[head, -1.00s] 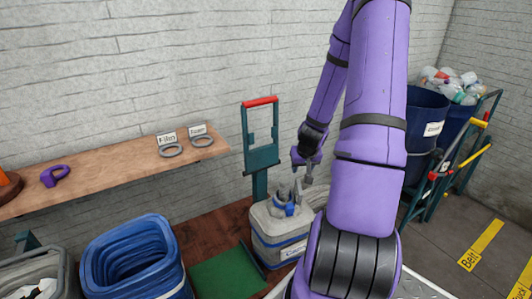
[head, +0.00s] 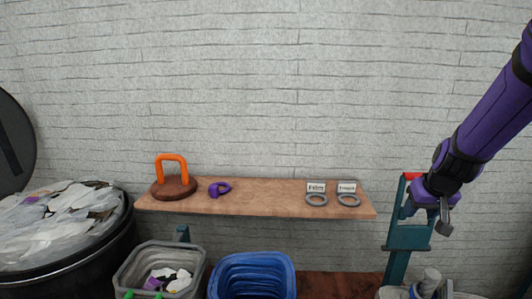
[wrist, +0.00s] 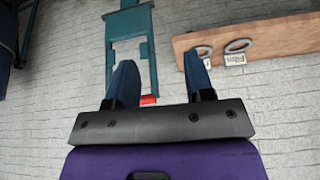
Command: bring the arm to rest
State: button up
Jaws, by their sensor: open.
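My purple arm comes in from the upper right of the head view. My gripper (head: 445,213) hangs in the air at the right, in front of the teal stand with the red handle. In the wrist view my gripper (wrist: 160,82) shows two dark blue fingers set wide apart with nothing between them. The teal stand (wrist: 128,25) shows beyond the fingers, its red grip (wrist: 148,99) near the left finger. My gripper is open and appears to hold nothing.
A wooden shelf (head: 260,203) on the wall holds an orange-handled brown disc (head: 173,183), a purple ring-like piece (head: 219,189) and two grey rings. Below stand a grey bin (head: 140,262), a blue bin (head: 250,265) and a black barrel (head: 122,240) of pale plastic waste.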

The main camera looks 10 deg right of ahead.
jog(key=s+a+r+n, duration=0.2)
jog(key=s+a+r, duration=0.4)
jog(key=a+r, duration=0.45)
jog(key=s+a+r, duration=0.2)
jog(key=s+a, duration=0.1)
jog(key=s, duration=0.3)
jog(key=s+a+r+n+y, duration=0.1)
jog(key=s+a+r, duration=0.2)
jog(key=s, duration=0.3)
jog(key=shift+a+r, duration=0.15)
jog(key=shift+a, duration=0.1)
